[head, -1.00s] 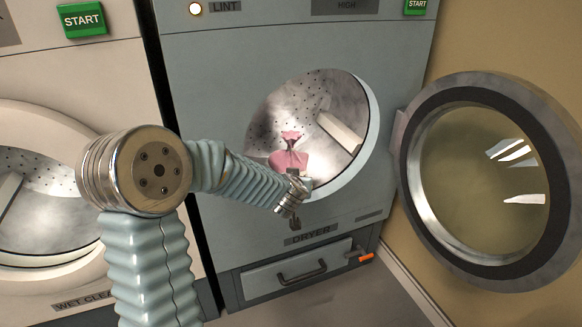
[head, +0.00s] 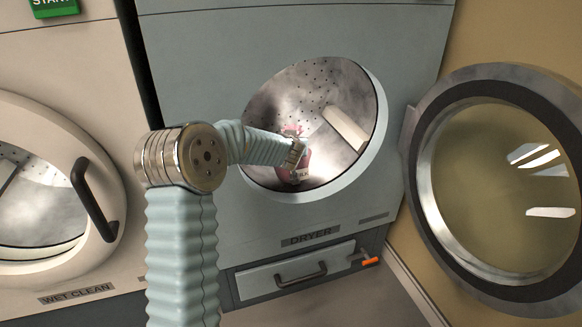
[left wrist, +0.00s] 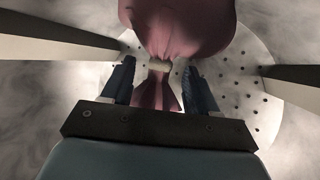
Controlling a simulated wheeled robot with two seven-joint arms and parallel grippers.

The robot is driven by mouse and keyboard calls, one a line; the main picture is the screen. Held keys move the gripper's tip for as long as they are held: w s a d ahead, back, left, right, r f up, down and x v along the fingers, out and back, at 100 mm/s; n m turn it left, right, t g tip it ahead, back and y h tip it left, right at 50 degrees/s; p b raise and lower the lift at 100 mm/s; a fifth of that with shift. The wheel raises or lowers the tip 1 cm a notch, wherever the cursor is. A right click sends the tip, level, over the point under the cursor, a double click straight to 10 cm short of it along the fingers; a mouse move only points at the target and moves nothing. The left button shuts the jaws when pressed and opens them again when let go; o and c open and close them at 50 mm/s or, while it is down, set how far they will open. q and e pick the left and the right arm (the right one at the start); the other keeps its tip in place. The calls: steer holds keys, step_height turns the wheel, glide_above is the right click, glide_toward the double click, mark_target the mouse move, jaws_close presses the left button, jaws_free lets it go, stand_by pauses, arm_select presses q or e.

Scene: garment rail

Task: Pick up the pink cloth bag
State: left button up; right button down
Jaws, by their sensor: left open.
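The pink cloth bag (head: 305,160) is inside the open dryer drum (head: 292,92), partly hidden behind my left wrist in the head view. In the left wrist view the bag (left wrist: 178,28) fills the top middle, with its gathered neck and flared lower part between the fingers. My left gripper (left wrist: 158,72) is open, one dark finger on each side of the bag's narrow neck. I cannot tell whether the fingers touch it. In the head view my left arm reaches into the drum opening. My right gripper is not in view.
The dryer's round door (head: 505,180) stands open at the right. Pale drum vanes (head: 346,128) project inside the drum, and show on both sides in the left wrist view. A wet-clean machine (head: 60,270) stands at the left. A drawer (head: 292,276) is below the dryer opening.

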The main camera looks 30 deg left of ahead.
arm_select(q)
steer(key=shift+w+a+f, duration=0.2)
steer(key=shift+w, duration=0.1)
steer(key=shift+c, duration=0.4)
jaws_close()
steer(key=shift+r, duration=0.1)
